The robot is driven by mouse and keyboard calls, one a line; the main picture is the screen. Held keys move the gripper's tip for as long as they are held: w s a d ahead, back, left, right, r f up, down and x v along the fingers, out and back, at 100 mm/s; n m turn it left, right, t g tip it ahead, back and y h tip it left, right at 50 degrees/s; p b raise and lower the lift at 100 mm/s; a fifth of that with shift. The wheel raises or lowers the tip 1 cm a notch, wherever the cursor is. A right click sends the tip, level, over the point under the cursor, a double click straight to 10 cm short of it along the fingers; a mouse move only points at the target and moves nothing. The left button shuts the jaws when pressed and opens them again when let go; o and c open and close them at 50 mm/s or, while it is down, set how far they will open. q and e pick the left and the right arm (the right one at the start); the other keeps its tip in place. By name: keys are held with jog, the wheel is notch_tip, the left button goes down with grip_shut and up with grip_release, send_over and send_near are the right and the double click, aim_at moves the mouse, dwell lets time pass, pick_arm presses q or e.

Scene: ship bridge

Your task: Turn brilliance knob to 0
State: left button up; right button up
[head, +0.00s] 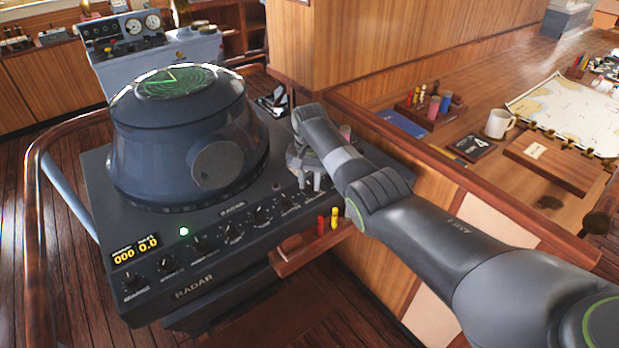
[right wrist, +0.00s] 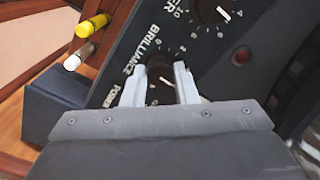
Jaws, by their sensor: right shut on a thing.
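The brilliance knob (right wrist: 160,88) is a small dark knob on the radar console, beside the printed word BRILLIANCE in the right wrist view. My right gripper (right wrist: 160,76) is shut on it, with one pale finger on either side. The fingers and gripper body cover part of the knob and its scale, and I cannot read where its pointer stands. In the head view my right gripper (head: 311,178) is at the right end of the console's knob row, where the knob is hidden. My left gripper is not in view.
The radar console (head: 195,280) carries a large domed radar display (head: 185,125) left of my right arm. A neighbouring knob (right wrist: 222,12) has a white pointer. Red and yellow markers (head: 334,217) stand in a wooden holder close to the gripper. A chart table with a mug (head: 497,124) is at right.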

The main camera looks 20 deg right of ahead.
jog(key=n+p, duration=0.1)
jog(key=n, duration=0.2)
jog(key=shift+w+r+n, duration=0.1)
jog(key=shift+r+n, duration=0.05)
jog(key=shift+n, duration=0.25)
jog(key=n, duration=0.3)
jog(key=shift+n, duration=0.3)
jog(key=n, duration=0.3)
jog(key=shift+n+p, duration=0.3)
jog(key=shift+p, duration=0.05)
jog(key=n, duration=0.3)
jog(key=shift+n, duration=0.3)
jog(key=n, duration=1.3)
jog(key=shift+w+n, duration=0.1)
jog(key=shift+n, duration=0.2)
jog(key=o, duration=1)
